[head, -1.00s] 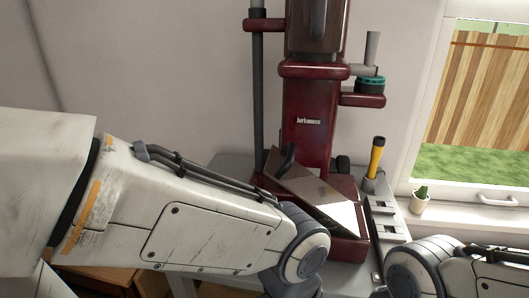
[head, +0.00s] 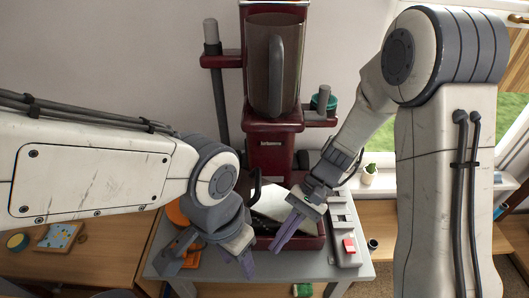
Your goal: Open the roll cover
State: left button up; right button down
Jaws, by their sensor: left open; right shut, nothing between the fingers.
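A dark red upright machine (head: 270,150) with a clear brownish canister (head: 273,65) stands on a grey table. On its low red base lies a pale, shiny flat panel (head: 268,203), which may be the roll cover; the arms hide part of it, and I cannot tell how far it is raised. My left gripper (head: 215,262) is open at the base's front left, its fingers apart and pointing down. My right gripper (head: 284,236) is shut and empty, its purple fingertips over the front of the base, in front of the panel. I cannot tell whether they touch it.
A grey strip with a red switch (head: 349,246) lies right of the base on the grey table (head: 312,268). An orange object (head: 178,214) sits at the table's left. A wooden desk (head: 100,258) is at left. A small potted plant (head: 369,174) stands by the window.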

aim_at(247, 194)
jog(key=w+d+r+m+t+y+p, duration=0.6)
jog(key=w+m+y+p, duration=0.2)
jog(key=w+m+p, duration=0.5)
pick_arm(q)
notch_tip(247, 194, up, 15)
jog(key=shift+b, duration=0.4)
pick_arm(e)
jog(key=shift+n, duration=0.3)
jog(key=x, duration=0.3)
jog(key=s+x, duration=0.1)
jog(key=x, duration=0.2)
jog(key=s+x, duration=0.1)
jog(key=x, duration=0.2)
jog(key=shift+s+a, duration=0.15)
jog(key=shift+a, duration=0.15)
